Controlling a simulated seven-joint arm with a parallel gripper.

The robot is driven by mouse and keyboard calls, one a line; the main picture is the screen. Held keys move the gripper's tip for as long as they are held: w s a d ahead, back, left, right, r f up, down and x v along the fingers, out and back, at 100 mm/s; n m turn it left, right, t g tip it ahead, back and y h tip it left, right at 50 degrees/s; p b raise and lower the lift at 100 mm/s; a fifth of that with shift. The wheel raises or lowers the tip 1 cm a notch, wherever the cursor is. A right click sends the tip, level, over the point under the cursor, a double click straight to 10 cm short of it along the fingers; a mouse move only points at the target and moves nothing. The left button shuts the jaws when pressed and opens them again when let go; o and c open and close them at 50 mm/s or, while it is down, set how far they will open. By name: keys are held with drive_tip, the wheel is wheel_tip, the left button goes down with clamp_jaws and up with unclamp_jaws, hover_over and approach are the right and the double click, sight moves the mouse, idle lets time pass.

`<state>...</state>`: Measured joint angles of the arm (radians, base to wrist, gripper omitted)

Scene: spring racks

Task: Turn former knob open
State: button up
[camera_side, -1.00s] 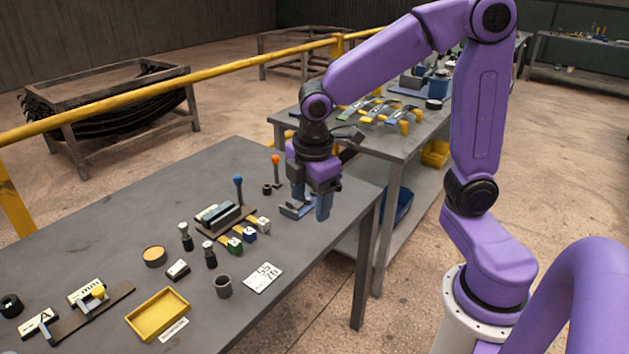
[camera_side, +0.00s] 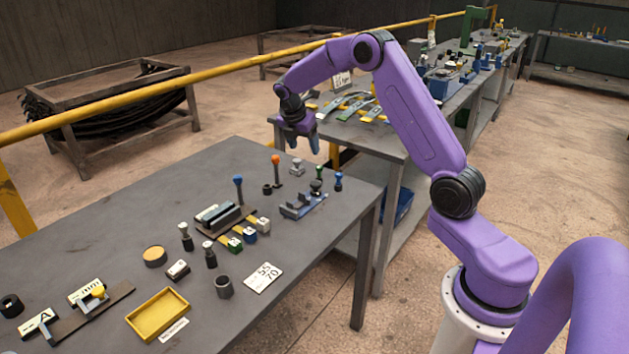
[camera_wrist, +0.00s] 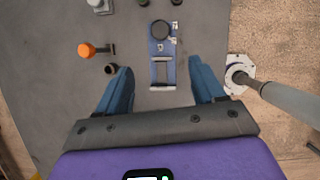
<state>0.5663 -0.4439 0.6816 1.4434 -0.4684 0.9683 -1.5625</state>
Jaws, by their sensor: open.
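A blue fixture (camera_side: 303,205) stands near the table's right edge, with a round black knob (camera_side: 316,185) at one end. The fixture also shows in the wrist view (camera_wrist: 162,72), its black knob (camera_wrist: 160,29) beyond the fingertips. A dark grey block assembly (camera_side: 223,215) with a blue-balled lever (camera_side: 238,182) stands left of it. No label shows which one is the former. My gripper (camera_side: 303,148) is open and empty, high above the table's back right part. In the wrist view its blue fingers (camera_wrist: 160,72) are wide apart on either side of the fixture.
An orange-balled lever (camera_side: 276,160), a black ring (camera_side: 267,189), a green knob (camera_side: 320,172) and a blue knob (camera_side: 338,178) stand close around the fixture. A yellow tray (camera_side: 158,314) lies at the front. The table's back left is clear.

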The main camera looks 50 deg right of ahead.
sight(315, 183)
drive_tip(key=x, duration=1.7)
drive_tip(key=shift+f, duration=0.15)
drive_tip(key=shift+a, duration=0.1)
drive_tip(key=c, duration=1)
